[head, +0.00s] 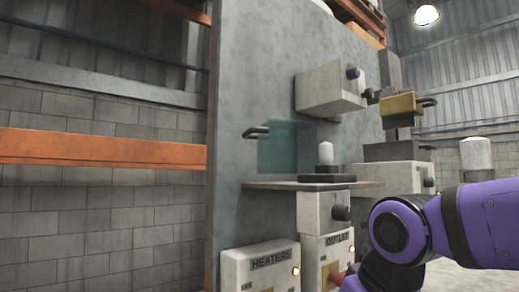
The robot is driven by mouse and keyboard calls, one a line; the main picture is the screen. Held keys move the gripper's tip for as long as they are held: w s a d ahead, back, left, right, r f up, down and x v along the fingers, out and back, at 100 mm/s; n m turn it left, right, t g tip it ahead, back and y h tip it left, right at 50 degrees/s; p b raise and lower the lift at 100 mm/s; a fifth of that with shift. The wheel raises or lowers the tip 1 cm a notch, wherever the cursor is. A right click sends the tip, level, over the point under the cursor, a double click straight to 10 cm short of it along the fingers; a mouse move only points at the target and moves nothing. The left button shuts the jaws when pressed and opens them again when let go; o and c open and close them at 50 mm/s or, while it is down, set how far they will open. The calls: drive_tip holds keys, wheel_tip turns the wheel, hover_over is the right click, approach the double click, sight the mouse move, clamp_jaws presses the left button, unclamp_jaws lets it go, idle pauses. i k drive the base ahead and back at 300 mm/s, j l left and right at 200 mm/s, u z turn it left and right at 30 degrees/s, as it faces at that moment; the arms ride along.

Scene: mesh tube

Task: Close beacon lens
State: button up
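The beacon lens (285,150) is a translucent teal panel or box, left of the white beacon bulb (325,154). It stands beside the bulb and does not cover it in this view. A black handle (256,132) sits at the lens's upper left. The bulb stands upright on a dark base (327,178) on a thin grey shelf (270,185). My purple arm reaches in from the lower right, below and right of the beacon. My gripper is not in view, so its state does not show.
Below the shelf are the HEATERS box (262,266) and OUTLET box (327,258). A yellow block with a handle (398,104) is to the right.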

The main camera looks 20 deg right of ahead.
sight(297, 128)
drive_tip(key=j+u, duration=0.35)
drive_tip(key=j, duration=1.15)
